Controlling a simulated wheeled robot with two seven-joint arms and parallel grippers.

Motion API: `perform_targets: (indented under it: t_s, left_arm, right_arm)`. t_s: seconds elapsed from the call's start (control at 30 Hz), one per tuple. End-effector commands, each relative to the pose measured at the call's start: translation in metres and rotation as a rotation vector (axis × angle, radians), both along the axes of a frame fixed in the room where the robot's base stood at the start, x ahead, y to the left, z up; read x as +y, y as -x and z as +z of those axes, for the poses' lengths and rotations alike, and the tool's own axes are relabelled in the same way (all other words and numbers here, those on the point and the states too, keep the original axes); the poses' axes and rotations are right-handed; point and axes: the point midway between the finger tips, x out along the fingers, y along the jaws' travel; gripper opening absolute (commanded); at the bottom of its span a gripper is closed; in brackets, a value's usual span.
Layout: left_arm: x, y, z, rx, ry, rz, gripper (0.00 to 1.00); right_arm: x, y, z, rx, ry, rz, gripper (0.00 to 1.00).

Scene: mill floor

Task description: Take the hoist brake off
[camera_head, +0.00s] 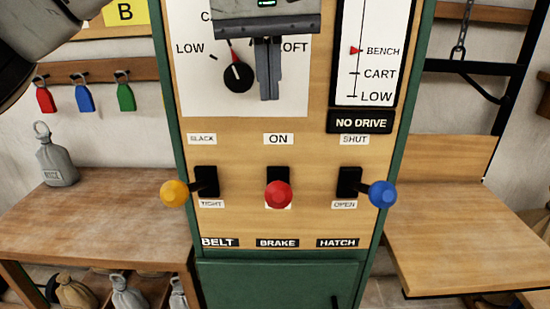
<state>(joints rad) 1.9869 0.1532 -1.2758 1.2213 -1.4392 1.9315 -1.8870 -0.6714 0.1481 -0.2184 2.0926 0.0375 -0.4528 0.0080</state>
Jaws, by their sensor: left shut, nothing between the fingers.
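The brake lever's red knob (278,194) sticks out toward me above the "BRAKE" plate (277,243). An "ON" label (278,139) is above its black slot. The knob is level with the slot's lower end and covers most of the label below; the lever's exact tilt is hard to tell. My left gripper (269,98) is shut and empty, fingers pointing down in front of the panel, above the "ON" label and apart from the knob in the picture. It partly hides the dial's lettering. My right gripper is not in view.
The belt lever's yellow knob (174,193) is left of the red one, the hatch lever's blue knob (382,194) right. A black dial (238,77) is close beside my fingers. The gauge's red pointer (356,50) is at BENCH; a sign (360,121) reads "NO DRIVE".

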Motion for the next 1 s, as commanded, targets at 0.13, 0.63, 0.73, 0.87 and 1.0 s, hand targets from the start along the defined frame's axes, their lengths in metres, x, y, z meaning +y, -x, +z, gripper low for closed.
perform_targets:
  t_s: [0.13, 0.63, 0.73, 0.87, 1.0]
  left_arm:
    - [0.000, -0.005, -0.029, 0.005, 0.000, 0.000, 0.00]
    - [-0.006, 0.010, -0.100, 0.001, 0.002, -0.002, 0.00]
    - [-0.007, 0.017, -0.103, 0.001, 0.002, 0.000, 0.00]
    - [-0.008, 0.020, -0.104, 0.002, 0.003, 0.002, 0.00]
    - [-0.008, 0.021, -0.104, 0.002, 0.003, 0.003, 0.00]
  right_arm:
    - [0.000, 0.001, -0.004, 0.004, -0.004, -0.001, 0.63]
    - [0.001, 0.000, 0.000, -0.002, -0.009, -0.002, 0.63]
    - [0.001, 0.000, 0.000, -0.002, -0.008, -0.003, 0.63]
    - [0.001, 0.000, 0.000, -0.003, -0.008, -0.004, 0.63]
    - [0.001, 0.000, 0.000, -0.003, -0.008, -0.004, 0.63]
